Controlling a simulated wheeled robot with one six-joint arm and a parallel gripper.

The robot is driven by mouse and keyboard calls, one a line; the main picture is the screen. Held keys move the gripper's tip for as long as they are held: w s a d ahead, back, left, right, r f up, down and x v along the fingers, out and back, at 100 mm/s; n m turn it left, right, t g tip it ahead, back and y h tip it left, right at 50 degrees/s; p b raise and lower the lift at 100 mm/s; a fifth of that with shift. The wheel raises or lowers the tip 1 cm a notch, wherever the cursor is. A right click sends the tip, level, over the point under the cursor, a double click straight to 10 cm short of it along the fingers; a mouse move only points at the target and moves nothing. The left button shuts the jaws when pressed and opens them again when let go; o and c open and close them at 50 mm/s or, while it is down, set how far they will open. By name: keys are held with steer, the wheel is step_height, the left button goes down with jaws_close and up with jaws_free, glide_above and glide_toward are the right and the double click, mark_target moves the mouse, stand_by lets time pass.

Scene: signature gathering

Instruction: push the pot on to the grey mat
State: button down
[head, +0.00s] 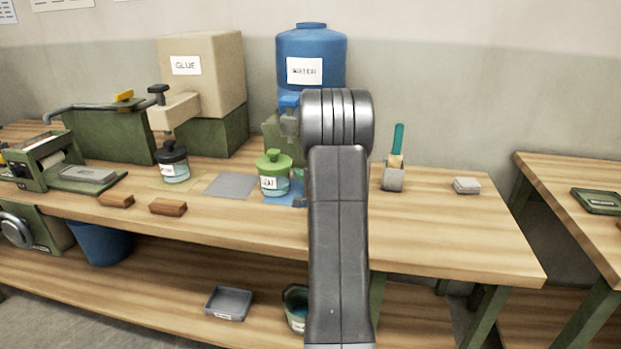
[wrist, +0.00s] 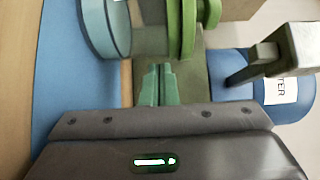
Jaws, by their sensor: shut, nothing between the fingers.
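A clear pot with a green lid and a white label (head: 273,178) stands upright at the left part of a blue mat (head: 291,200). The grey mat (head: 231,185) lies bare just left of it. The wrist view shows the pot's glass body (wrist: 106,28) and green lid (wrist: 187,22) sideways, close ahead of my fingers. My gripper (wrist: 160,70) is shut and empty, its green fingertips near the pot's neck level; I cannot tell whether they touch it. In the head view my arm hides most of the gripper, which is at the pot's right side.
A black-lidded pot (head: 173,163) stands left of the grey mat. Two brown blocks (head: 168,207) (head: 116,200) lie at the front edge. The glue box (head: 202,75) and blue water tank (head: 311,60) stand behind. A teal-handled tool (head: 396,160) is to the right.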

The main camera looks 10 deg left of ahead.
steer(key=shift+a, duration=0.25)
steer(key=a+b, duration=0.1)
steer(key=a, duration=0.9)
steer(key=a+b, duration=0.1)
steer(key=a, duration=0.4)
steer(key=shift+w+b, duration=0.25)
steer(key=shift+b, duration=0.1)
